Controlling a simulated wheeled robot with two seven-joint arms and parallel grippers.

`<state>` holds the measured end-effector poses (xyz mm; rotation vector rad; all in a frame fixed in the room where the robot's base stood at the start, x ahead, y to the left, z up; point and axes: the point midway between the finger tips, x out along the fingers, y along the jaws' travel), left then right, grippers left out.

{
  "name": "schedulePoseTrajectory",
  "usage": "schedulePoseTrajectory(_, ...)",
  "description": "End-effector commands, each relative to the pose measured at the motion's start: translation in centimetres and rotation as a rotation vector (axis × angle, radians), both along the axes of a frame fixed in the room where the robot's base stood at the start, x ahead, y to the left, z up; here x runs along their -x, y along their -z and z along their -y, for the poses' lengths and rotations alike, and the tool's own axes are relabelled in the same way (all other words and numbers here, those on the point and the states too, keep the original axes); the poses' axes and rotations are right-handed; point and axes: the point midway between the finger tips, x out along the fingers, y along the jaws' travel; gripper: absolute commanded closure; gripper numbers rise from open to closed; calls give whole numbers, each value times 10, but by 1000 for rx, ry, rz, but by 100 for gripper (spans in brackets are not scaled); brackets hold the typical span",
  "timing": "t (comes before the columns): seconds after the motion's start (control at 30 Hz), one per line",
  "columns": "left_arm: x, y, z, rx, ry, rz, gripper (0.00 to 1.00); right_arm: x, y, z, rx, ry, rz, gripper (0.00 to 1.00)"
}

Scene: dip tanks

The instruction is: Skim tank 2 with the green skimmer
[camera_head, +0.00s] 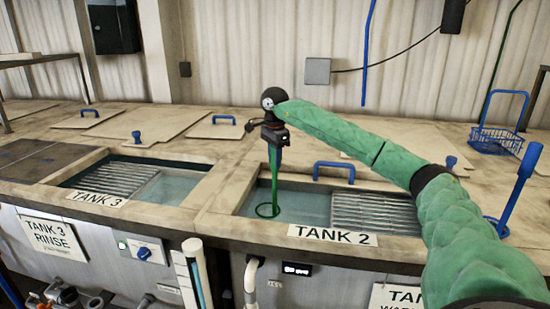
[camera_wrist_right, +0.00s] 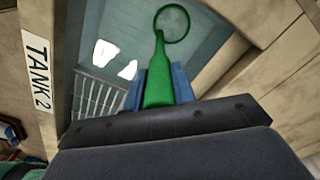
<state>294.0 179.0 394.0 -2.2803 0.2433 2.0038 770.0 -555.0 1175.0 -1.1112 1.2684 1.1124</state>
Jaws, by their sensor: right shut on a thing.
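The green skimmer (camera_head: 274,182) hangs upright, ring end down, from my right gripper (camera_head: 274,146), which is shut on its handle. Its ring (camera_head: 267,210) lies over the open water at the left end of tank 2 (camera_head: 305,205); I cannot tell whether it touches the surface. In the right wrist view, the skimmer (camera_wrist_right: 160,75) sits between the blue fingers of my right gripper (camera_wrist_right: 157,90), with its ring over the water. Two white patches (camera_wrist_right: 104,52) show on the water there; I cannot tell if they are scum or glare. My left gripper is out of view.
A metal grate (camera_head: 374,213) covers the right part of tank 2. Tank 3 (camera_head: 170,188) lies to the left. A blue skimmer-like tool (camera_head: 518,185) leans at the right, near a blue wire basket (camera_head: 497,138). A blue handle (camera_head: 334,166) stands behind tank 2.

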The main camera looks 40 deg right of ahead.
Motion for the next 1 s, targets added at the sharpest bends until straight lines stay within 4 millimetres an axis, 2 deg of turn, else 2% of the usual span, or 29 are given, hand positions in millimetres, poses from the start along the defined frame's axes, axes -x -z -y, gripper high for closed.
schedulePoseTrajectory(0.7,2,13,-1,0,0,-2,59,46,0,-20,1,0,1,100)
schedulePoseTrajectory(1.0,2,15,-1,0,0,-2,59,54,0,-20,0,0,0,100)
